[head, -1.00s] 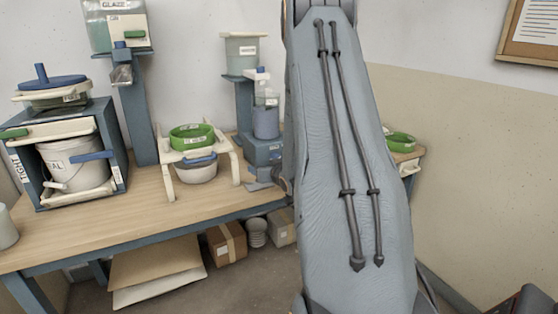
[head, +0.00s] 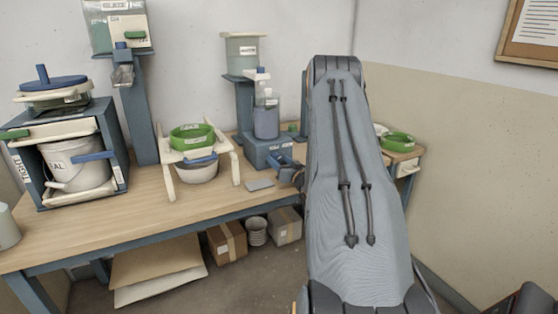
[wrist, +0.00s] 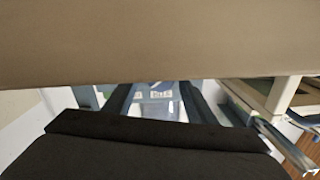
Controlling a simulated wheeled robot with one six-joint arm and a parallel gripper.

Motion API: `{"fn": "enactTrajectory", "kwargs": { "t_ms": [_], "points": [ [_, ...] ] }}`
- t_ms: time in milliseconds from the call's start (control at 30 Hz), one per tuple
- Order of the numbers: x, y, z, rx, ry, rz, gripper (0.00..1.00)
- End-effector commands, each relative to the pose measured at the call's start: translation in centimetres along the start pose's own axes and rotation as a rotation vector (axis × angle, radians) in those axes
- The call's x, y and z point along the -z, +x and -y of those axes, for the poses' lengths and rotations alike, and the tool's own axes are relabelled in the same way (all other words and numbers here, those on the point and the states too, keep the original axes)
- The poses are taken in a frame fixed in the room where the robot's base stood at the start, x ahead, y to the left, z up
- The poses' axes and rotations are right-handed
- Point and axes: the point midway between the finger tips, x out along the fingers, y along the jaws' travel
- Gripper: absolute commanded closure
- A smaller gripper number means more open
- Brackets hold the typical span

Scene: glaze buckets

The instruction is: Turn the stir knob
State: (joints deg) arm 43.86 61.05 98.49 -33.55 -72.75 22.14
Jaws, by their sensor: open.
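The stir station (head: 258,152) stands on the bench in the head view, a blue base with a clear blue-tinted vessel (head: 266,122) on it. My gripper (head: 284,164) is close in front of the right part of the base, and I cannot tell whether it touches. It is open and I see nothing held in it. The stir knob itself cannot be made out; my gripper may hide it. In the wrist view a pale blue labelled surface (wrist: 158,97) shows between dark parts, with a tan band across the top.
A small grey plate (head: 260,184) lies on the bench near my gripper. Left are a white bowl (head: 197,172) under a green ring (head: 192,137) and a cabinet with a white pail (head: 78,163). Another green ring (head: 398,141) sits right of my arm. Boxes (head: 227,241) stand under the bench.

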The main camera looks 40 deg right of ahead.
Motion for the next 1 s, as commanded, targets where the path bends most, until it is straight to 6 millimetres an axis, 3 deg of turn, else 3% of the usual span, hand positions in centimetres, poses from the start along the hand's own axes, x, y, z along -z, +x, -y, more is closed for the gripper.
{"fn": "enactTrajectory", "kwargs": {
  "t_ms": [367,600,1000],
  "points": [
    [0.01,0.70,0.00,0.000,0.000,0.000,0.49],
    [0.01,0.69,0.01,0.000,0.000,0.000,0.90],
    [-0.05,0.70,0.01,-0.001,-0.087,0.003,0.90]
  ]
}}
